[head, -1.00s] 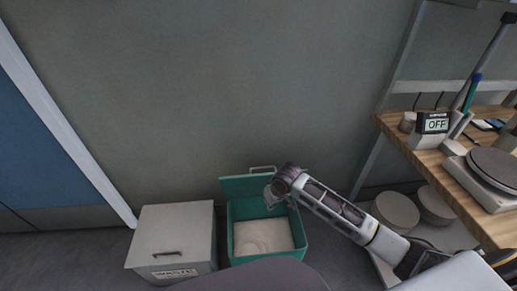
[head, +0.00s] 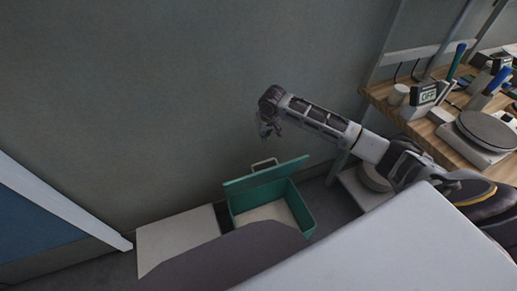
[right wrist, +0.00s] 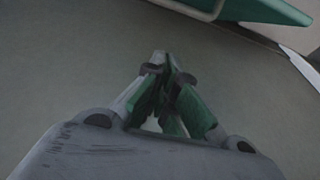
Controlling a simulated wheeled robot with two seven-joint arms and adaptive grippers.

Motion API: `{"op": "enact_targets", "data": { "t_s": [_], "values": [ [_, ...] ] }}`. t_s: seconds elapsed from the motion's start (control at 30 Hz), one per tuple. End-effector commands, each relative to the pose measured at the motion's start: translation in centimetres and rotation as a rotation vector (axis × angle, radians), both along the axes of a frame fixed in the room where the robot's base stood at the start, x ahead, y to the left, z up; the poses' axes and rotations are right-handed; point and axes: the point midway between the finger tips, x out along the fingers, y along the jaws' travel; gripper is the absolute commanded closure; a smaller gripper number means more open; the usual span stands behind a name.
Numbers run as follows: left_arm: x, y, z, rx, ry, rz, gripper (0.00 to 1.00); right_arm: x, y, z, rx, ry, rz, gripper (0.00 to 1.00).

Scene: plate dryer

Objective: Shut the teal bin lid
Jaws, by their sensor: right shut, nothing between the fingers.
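The teal bin (head: 300,208) stands on the floor by the wall, with pale contents visible inside. Its teal lid (head: 268,175) is open, raised at the back of the bin, with a pale handle (head: 264,163) on the wall side. My right gripper (head: 265,132) is above the lid, in front of the wall, and looks clear of it. In the right wrist view its fingers (right wrist: 165,62) are closed together and empty. A teal edge (right wrist: 268,10), apparently the lid, shows at the top there. My left gripper is not in view.
A grey-white bin (head: 180,235) stands left of the teal bin. At right, a wooden bench (head: 440,142) carries a scale (head: 488,132) and a small display (head: 424,95). Parts of my own body hide the near floor. The wall area left of my gripper is clear.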

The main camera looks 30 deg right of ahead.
Motion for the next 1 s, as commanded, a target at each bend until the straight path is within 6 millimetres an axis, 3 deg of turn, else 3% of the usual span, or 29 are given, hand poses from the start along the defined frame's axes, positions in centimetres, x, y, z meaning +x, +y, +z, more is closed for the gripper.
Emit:
{"op": "enact_targets", "data": {
  "t_s": [0.57,1.0],
  "values": [
    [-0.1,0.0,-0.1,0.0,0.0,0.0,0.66,0.2,-0.2,-0.2,0.0,0.001,-0.005,1.0],
    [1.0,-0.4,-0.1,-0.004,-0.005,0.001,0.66,1.4,-0.3,-4.3,0.0,0.003,-0.006,1.0]
  ]
}}
